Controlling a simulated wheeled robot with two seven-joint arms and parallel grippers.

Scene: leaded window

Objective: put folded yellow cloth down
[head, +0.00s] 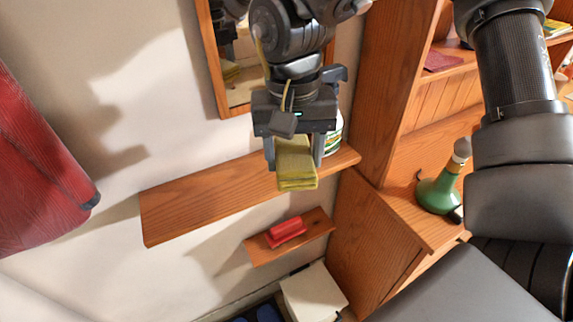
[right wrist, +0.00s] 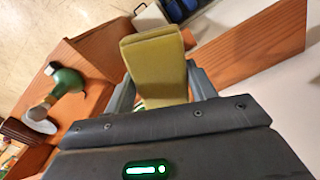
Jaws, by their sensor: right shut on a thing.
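The folded yellow cloth (head: 296,165) hangs between the fingers of my right gripper (head: 294,160), which is shut on it. In the head view the cloth shows in front of the right part of a wooden wall shelf (head: 200,203). I cannot tell whether it touches the shelf. In the right wrist view the cloth (right wrist: 155,68) sticks out past the two grey fingers, with the shelf (right wrist: 255,45) to its right. My left gripper does not show.
A white and green container (head: 334,134) stands partly hidden behind my right gripper on the shelf. A mirror (head: 240,92) hangs above. A lower small shelf (head: 262,250) holds a red object (head: 286,231). The shelf's left part is bare.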

